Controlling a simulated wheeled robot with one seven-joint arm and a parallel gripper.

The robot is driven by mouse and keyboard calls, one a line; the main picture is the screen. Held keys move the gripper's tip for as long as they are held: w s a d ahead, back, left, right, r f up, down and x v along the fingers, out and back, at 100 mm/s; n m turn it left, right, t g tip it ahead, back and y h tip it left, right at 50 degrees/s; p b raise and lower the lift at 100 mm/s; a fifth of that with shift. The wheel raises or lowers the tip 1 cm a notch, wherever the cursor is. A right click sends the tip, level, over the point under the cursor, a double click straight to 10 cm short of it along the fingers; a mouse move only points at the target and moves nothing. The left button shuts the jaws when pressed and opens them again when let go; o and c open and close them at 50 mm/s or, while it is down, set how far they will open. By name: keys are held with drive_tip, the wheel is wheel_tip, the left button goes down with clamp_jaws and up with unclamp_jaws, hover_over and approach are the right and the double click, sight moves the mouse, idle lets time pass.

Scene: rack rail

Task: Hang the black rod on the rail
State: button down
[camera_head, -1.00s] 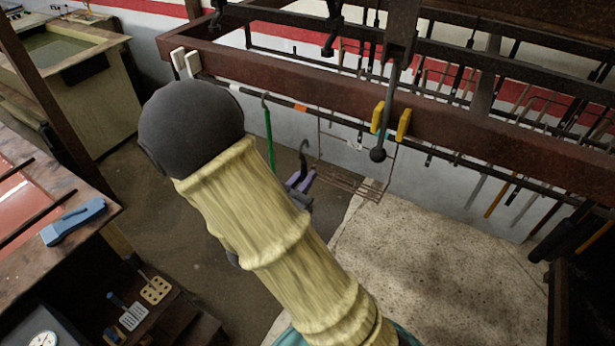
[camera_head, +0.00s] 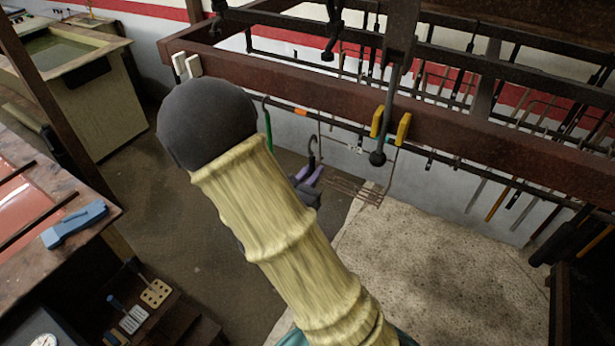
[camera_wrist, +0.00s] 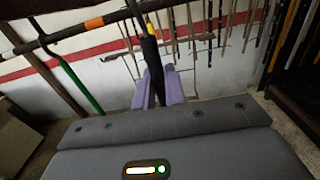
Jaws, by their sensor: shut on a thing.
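The black rod (camera_wrist: 152,60) stands nearly upright in my gripper (camera_wrist: 158,88), whose purple fingers are shut on it. It has a yellow band near its upper part in the wrist view. In the head view its curved dark hook (camera_head: 311,150) rises above my gripper (camera_head: 307,177). The rail (camera_head: 335,122) is a thin dark bar with an orange band, running below the red-brown beam. The hook shows a little below the rail in the head view. In the wrist view the rod overlaps the rail (camera_wrist: 70,34); I cannot tell whether they touch.
A green hooked tool (camera_wrist: 78,82) hangs on the rail left of the rod. A wire rack (camera_head: 360,188) hangs to the right. The red-brown beam (camera_head: 290,88) with yellow clips (camera_head: 403,128) runs above. A workbench (camera_head: 85,190) stands at left.

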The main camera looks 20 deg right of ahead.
drive_tip(key=f+b+x, duration=0.1)
drive_tip(key=f+x, duration=0.1)
drive_tip(key=x, duration=0.9)
drive_tip(key=shift+w+d, duration=0.3)
idle(1.0)
idle(0.3)
drive_tip(key=shift+f+b, duration=0.4)
drive_tip(key=shift+b, duration=0.2)
drive_tip(key=c, duration=1.4)
unclamp_jaws()
drive_tip(key=shift+o, duration=0.2)
